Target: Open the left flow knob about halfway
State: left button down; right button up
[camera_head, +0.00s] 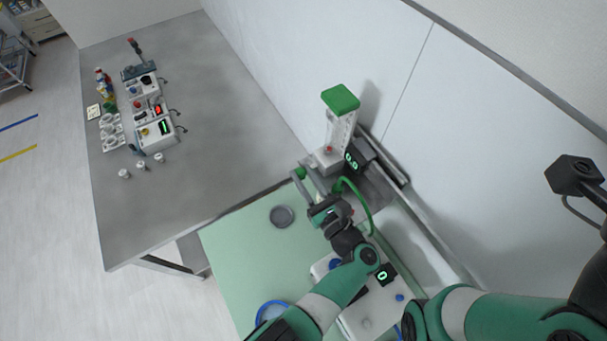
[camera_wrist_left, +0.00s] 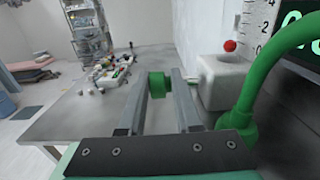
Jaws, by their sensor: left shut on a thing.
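The flowmeter (camera_head: 340,125) stands by the wall, a clear scaled tube with a green cap on a pale block. Its red ball (camera_head: 329,149) sits low in the tube; it also shows in the left wrist view (camera_wrist_left: 230,45). The dark display (camera_head: 351,159) beside it reads about 0.0. A green knob (camera_wrist_left: 157,85) sticks out from the left side of the block. My left gripper (camera_wrist_left: 160,80) is shut on this knob, one finger on each side. In the head view the left gripper (camera_head: 303,170) partly hides the knob. My right gripper does not show.
A green hose (camera_head: 367,205) curves from the block near my left gripper. A white device with a green "0" display (camera_head: 382,274) stands below. A grey round dish (camera_head: 281,216) and a blue-rimmed bowl (camera_head: 271,311) are on the green surface (camera_head: 230,250). The grey table (camera_head: 220,130) holds small devices at its far side.

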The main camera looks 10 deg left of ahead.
pick_arm(q)
jog(key=shift+a+r, duration=0.1)
jog(key=shift+r+g+p, duration=0.15)
jog(key=shift+g+p, duration=0.15)
jog(key=shift+p, duration=0.35)
jog(key=g+h+p, duration=0.1)
jog(key=p, duration=0.1)
jog(key=g+h+p, duration=0.1)
jog(key=p, duration=0.1)
jog(key=shift+w+a+r+g+p, duration=0.1)
jog(key=shift+a+r+g+p, duration=0.05)
jog(key=shift+r+g+p, duration=0.2)
jog(key=shift+w+g+h+p, duration=0.15)
jog(key=shift+g+h+p, duration=0.5)
jog(key=shift+p, duration=0.35)
jog(key=shift+a+f+g+h+p, duration=0.1)
jog(key=shift+g+h+p, duration=0.25)
jog(key=shift+g+p, duration=0.2)
jog(key=c, duration=0.7)
grip_release()
jog(key=shift+a+f, duration=0.1)
